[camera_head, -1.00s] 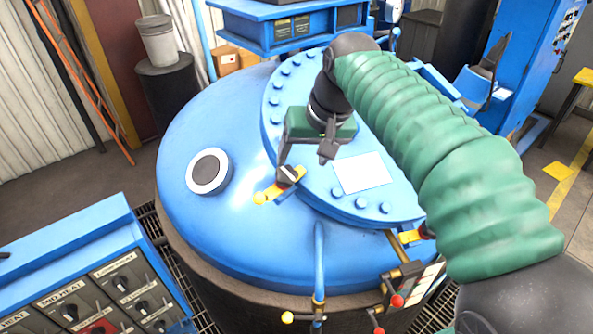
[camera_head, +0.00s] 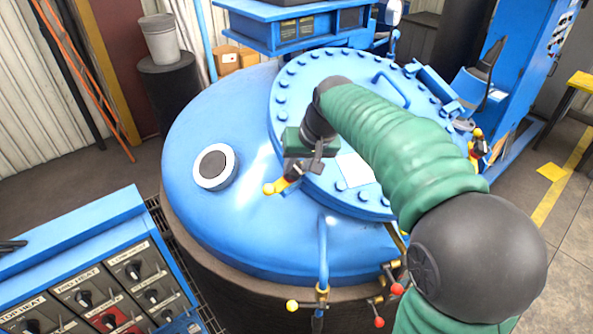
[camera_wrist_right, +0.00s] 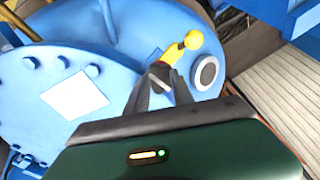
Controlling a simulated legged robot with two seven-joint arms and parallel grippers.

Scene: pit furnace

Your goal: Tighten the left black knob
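The left black knob (camera_head: 292,171) sits on a yellow clamp with a yellow ball end (camera_head: 269,189) at the near left edge of the round blue lid (camera_head: 300,72). My right gripper (camera_head: 305,167) reaches down over it from the right, its fingers apart. The right wrist view shows the two dark fingers (camera_wrist_right: 163,86) spread with a gap, and the knob (camera_wrist_right: 159,72) between or just beyond their tips. Exact contact is hard to tell. The yellow ball (camera_wrist_right: 193,39) lies beyond the fingers. My left gripper does not show clearly.
A control panel (camera_head: 125,285) with knobs stands at lower left, with a dark piece (camera_head: 12,246) on its left edge. A round port (camera_head: 214,167) is left of the clamp. Valves with red and yellow balls (camera_head: 379,322) hang in front. Another clamp (camera_head: 477,146) is at right.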

